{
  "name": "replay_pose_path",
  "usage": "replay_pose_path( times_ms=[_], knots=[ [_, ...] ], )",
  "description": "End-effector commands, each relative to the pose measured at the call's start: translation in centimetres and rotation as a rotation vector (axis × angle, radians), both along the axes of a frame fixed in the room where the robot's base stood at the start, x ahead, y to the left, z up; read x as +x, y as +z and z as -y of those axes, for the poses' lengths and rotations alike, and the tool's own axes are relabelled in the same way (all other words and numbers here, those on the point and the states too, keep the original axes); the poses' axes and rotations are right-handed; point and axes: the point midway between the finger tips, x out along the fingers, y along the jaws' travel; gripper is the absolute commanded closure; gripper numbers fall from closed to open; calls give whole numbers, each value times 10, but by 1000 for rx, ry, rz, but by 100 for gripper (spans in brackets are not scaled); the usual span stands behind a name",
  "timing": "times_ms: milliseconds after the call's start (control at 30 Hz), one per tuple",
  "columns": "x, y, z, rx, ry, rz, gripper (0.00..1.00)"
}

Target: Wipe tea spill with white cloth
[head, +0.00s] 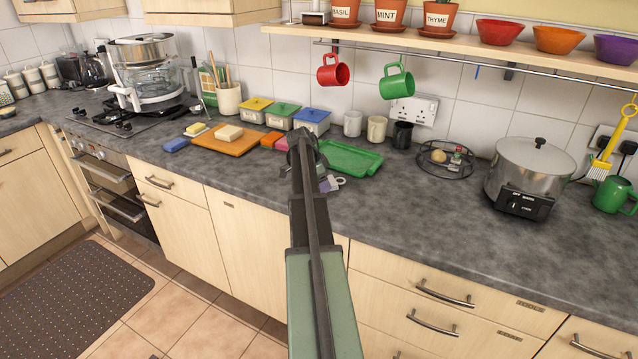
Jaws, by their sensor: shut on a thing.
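My arm reaches up the middle of the head view and its dark end, with my gripper (306,152), is over the counter beside the green tray (349,158). The fingertips are mostly hidden behind the arm. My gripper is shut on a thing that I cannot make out. A small lilac and white item (330,184) shows just right of the arm; I cannot tell whether it touches the gripper. I cannot make out a white cloth or a tea spill; the counter behind my arm is hidden.
An orange board (228,141) with a pale block, a blue sponge (176,145) and lidded tins (283,116) stand left of my arm. Several mugs (377,128), a wire basket (446,158) and a steel cooker (530,168) stand right. The front right counter (430,220) is clear.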

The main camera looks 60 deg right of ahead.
Motion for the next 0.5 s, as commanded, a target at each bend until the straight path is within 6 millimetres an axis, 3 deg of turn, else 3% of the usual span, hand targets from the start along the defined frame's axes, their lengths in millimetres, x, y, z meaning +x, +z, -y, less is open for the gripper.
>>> replay_pose_path(
  times_ms=[300, 500],
  knots=[
    [4, -3, 35, -1, -1, 0, 49],
    [4, -1, 39, -2, -1, 0, 49]
  ],
)
